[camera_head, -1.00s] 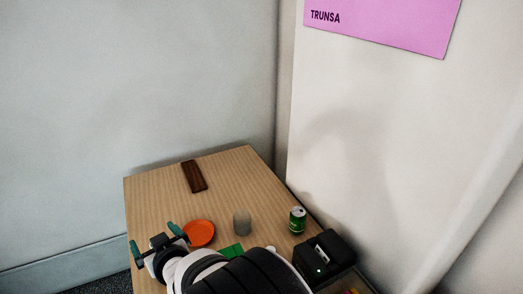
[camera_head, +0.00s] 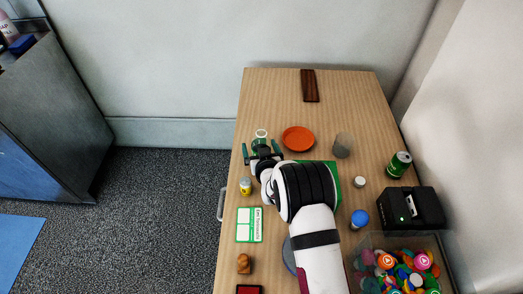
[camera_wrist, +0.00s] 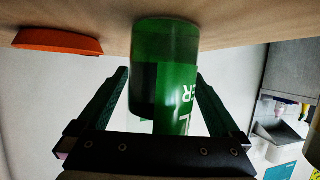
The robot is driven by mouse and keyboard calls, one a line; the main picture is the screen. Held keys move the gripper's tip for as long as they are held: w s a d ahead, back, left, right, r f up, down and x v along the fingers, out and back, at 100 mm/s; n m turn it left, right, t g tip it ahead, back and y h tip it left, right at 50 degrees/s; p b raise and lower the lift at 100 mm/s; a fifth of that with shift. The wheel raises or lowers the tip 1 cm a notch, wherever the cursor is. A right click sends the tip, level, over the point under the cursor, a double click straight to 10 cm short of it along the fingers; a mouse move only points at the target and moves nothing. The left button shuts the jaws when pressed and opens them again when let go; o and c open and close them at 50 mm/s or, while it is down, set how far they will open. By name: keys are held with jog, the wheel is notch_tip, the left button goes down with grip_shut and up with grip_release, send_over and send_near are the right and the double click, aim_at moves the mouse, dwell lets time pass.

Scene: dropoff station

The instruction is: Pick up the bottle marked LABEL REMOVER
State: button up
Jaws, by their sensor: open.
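A green bottle (camera_wrist: 178,75) with white lettering, of which "ER" and "L" can be read, fills the middle of the wrist view, where the table appears at the top. In the head view a small green and white object, seemingly this bottle (camera_head: 261,134), stands near the table's left edge. My gripper (camera_head: 261,150) is open just on the near side of it. In the wrist view my gripper's fingers (camera_wrist: 161,76) are at either side of the bottle. I cannot tell whether they touch it.
An orange plate (camera_head: 298,139) lies right of the bottle, with a grey cup (camera_head: 343,145) beyond. A green can (camera_head: 399,164), a black device (camera_head: 411,208) and a bin of colourful items (camera_head: 400,241) line the right side. A yellow-labelled jar (camera_head: 246,186) stands left of my arm.

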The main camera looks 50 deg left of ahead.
grip_shut()
dwell(0.5)
jog(key=shift+r, duration=0.15)
